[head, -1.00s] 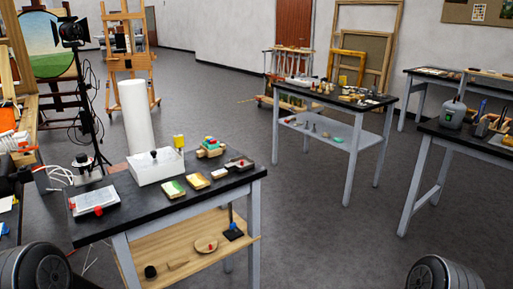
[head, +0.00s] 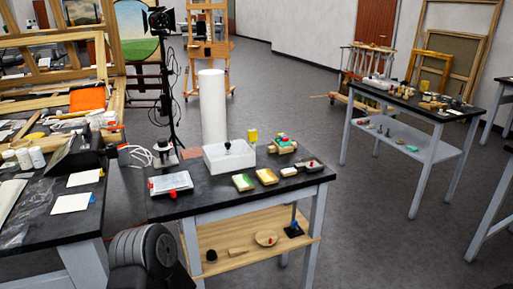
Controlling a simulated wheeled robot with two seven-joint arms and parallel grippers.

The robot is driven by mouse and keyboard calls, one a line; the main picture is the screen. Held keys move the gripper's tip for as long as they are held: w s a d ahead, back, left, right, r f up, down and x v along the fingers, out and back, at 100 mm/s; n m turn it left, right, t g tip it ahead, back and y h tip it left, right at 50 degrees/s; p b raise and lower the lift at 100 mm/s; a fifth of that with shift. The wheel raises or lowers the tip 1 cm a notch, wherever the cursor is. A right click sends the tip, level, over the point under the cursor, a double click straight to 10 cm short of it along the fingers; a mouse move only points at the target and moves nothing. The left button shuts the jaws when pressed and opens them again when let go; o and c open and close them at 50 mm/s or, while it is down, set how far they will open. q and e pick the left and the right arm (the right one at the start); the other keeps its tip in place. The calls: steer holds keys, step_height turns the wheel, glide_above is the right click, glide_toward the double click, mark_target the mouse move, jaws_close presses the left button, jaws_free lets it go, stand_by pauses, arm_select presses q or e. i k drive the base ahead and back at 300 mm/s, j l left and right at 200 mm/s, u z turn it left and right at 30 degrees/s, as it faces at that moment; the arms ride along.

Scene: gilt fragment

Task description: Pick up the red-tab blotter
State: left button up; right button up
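A flat white pad with red at its edge (head: 170,183) lies at the front left of the black-topped table (head: 215,204). It looks like the red-tab blotter, but it is too small to be sure. A small dark tray with a red spot (head: 312,165) sits at the table's right end. A round wooden piece with a red spot (head: 265,239) lies on the lower wooden shelf. Neither gripper is in view; only a dark link of my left arm shows at the bottom left, in front of the table.
A cluttered dark table (head: 70,217) stands at left. A lamp stand (head: 168,75) rises behind. Grey floor (head: 385,240) is free at right.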

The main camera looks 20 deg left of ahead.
mark_target(178, 178)
steer(key=i+j+u, duration=0.1)
steer(key=i+u, duration=0.2)
steer(key=i, duration=0.2)
steer(key=i+u, duration=0.3)
steer(key=i, duration=0.2)
